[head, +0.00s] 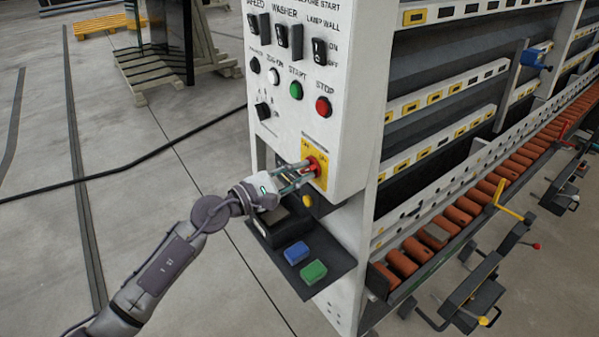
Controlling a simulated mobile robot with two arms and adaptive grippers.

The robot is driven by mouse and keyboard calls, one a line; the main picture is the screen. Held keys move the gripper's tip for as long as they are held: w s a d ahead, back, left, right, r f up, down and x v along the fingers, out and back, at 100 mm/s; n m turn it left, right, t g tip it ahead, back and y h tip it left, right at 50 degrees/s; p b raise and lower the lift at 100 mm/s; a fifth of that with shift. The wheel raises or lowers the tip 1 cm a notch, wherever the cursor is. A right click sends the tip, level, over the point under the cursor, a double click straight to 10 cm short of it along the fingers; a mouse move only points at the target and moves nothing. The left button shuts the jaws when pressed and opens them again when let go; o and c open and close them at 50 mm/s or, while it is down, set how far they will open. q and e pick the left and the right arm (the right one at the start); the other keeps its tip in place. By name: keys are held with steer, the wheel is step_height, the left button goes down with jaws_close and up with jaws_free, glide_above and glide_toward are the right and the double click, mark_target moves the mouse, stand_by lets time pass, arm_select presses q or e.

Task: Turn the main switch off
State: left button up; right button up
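The main switch (318,164) is a red rotary knob on a yellow plate (317,153), low on the front of the washer's white control panel (340,90). My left gripper (312,169) reaches it from the lower left, with its fingertips at the red knob. The fingers look spread around the knob, but I cannot tell whether they touch it. The knob's exact angle is partly hidden by the fingers. My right gripper is not in view.
Above are a green start button (296,90), a red stop button (323,107) and several black switches. Below, a dark shelf (328,266) holds a blue block (297,253) and a green block (313,272). The orange roller conveyor (460,215) runs right. Floor at left is mostly clear.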

arm_select(q)
jaws_close()
steer(key=shift+n, duration=0.4)
steer(key=n+p, duration=0.1)
steer(key=n, duration=0.2)
steer(key=shift+p, duration=0.35)
steer(key=n+p, duration=0.2)
steer(key=n, duration=0.2)
steer(key=shift+n, duration=0.3)
steer(key=n+p, duration=0.2)
steer(key=n, duration=0.3)
steer(key=shift+n+p, duration=1.05)
steer(key=shift+n, duration=1.15)
steer(key=shift+f, duration=0.1)
